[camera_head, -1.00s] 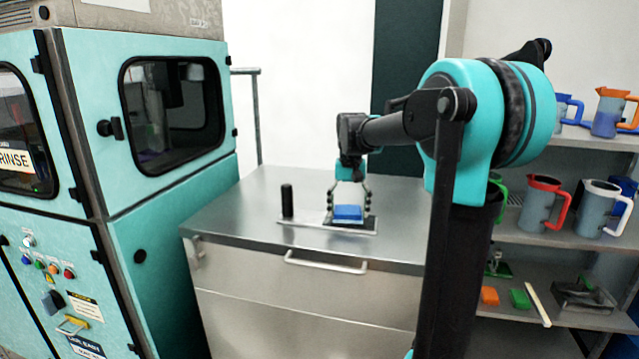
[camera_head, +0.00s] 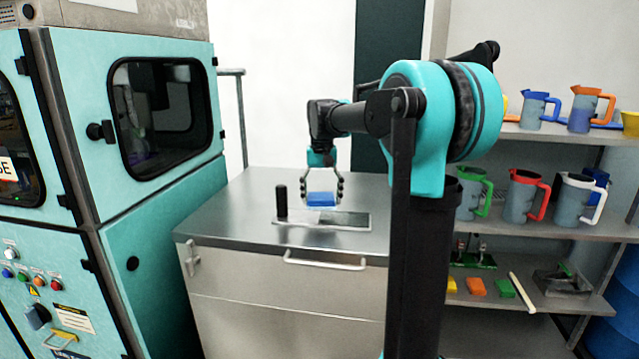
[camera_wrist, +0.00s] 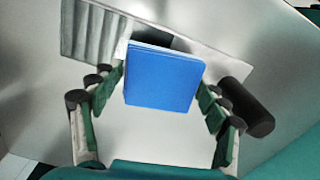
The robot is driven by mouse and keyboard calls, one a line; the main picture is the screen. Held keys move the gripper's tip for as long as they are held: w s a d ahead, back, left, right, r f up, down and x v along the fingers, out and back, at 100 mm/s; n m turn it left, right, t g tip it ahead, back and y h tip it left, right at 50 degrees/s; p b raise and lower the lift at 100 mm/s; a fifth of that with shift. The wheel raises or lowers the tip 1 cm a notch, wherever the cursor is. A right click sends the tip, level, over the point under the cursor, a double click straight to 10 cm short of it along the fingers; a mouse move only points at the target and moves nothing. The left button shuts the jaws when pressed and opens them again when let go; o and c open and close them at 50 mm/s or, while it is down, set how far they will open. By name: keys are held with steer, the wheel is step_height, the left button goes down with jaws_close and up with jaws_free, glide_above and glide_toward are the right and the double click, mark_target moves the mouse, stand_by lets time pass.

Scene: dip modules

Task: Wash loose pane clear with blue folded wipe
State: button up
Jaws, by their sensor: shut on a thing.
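The blue folded wipe (camera_head: 321,199) is held between the fingers of my gripper (camera_head: 322,189), above a flat tray (camera_head: 290,222) on the steel cabinet. In the wrist view the wipe (camera_wrist: 163,78) fills the space between the two fingers of my gripper (camera_wrist: 160,84), which is shut on it. The wipe hides part of the tray beneath. A machine window (camera_head: 160,110) shows dark glass in a teal door. I cannot tell whether this is the loose pane; no separate pane stands out.
The cabinet top (camera_head: 235,215) is otherwise clear. Shelves at right hold jugs (camera_head: 522,196) and coloured blocks (camera_head: 477,287). The teal machine stands left.

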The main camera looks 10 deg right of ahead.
steer(key=shift+r, duration=2.4)
steer(key=shift+s, duration=0.1)
